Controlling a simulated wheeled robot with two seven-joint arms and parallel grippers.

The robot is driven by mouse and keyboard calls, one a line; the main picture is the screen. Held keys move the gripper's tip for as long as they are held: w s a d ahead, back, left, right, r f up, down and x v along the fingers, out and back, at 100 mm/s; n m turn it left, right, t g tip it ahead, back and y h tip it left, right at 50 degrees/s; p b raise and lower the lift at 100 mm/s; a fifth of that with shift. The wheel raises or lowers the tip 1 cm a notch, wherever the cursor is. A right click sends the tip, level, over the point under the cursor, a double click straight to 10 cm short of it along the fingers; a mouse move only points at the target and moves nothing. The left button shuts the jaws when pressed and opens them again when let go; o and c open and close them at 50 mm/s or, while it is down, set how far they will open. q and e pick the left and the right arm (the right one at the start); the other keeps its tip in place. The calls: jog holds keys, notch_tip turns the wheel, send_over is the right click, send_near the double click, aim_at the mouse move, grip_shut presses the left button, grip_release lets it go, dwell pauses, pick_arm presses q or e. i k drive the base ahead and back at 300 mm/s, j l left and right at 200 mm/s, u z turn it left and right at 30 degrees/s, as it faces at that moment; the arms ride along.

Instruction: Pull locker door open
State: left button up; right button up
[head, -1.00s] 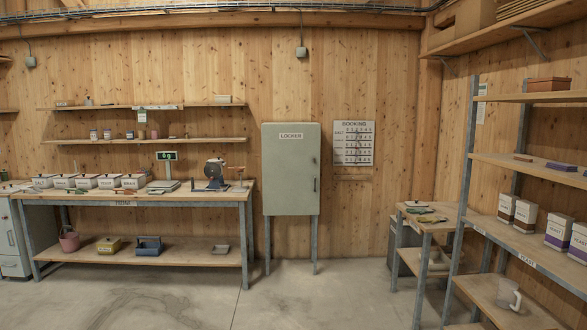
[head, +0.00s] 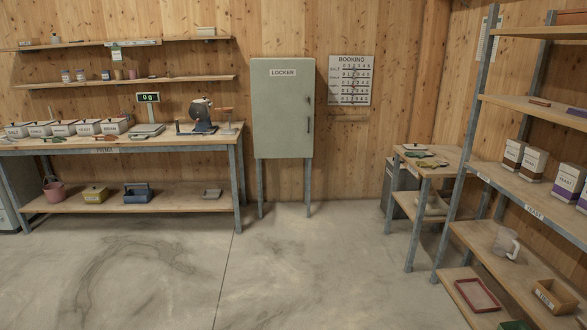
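The locker (head: 283,115) is a grey-green cabinet on metal legs against the wooden back wall, a little left of centre in the head view. A "LOCKER" label is near the top of its door. The door is shut. A dark vertical handle (head: 308,124) is on the right side of the door, with a small round spot above it. Neither of my grippers shows in the head view.
A workbench (head: 180,139) with tins, a scale and tools stands left of the locker. A small side table (head: 428,168) and a tall shelf rack (head: 480,175) stand on the right. The concrete floor (head: 275,265) before the locker is clear.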

aim_at(284, 119)
jog(key=i, duration=2.6)
jog(key=i+l, duration=0.1)
jog(key=i, duration=2.45)
jog(key=i+u, duration=0.5)
jog(key=i, duration=0.05)
